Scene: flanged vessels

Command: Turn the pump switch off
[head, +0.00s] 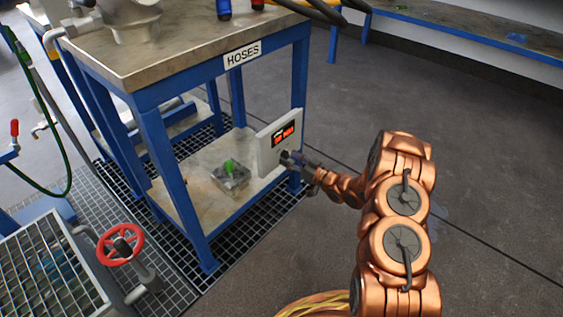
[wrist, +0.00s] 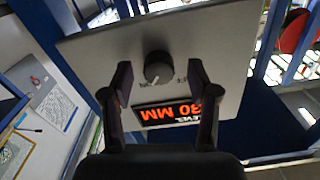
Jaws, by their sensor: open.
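A pale control panel (head: 268,149) stands at the right end of the blue bench's lower shelf, with a red lit display. In the wrist view the panel (wrist: 95,52) carries a dark round knob (wrist: 157,62) with a light pointer mark. My gripper (head: 292,160) is at the panel's front. Its open fingers (wrist: 160,74) stand to either side of the knob, apart from it.
The bench's blue leg (head: 299,75) rises close behind the panel. A metal box with a green lever (head: 230,178) sits on the shelf. A red handwheel (head: 121,244) stands at lower left. Open floor (head: 480,170) lies to the right.

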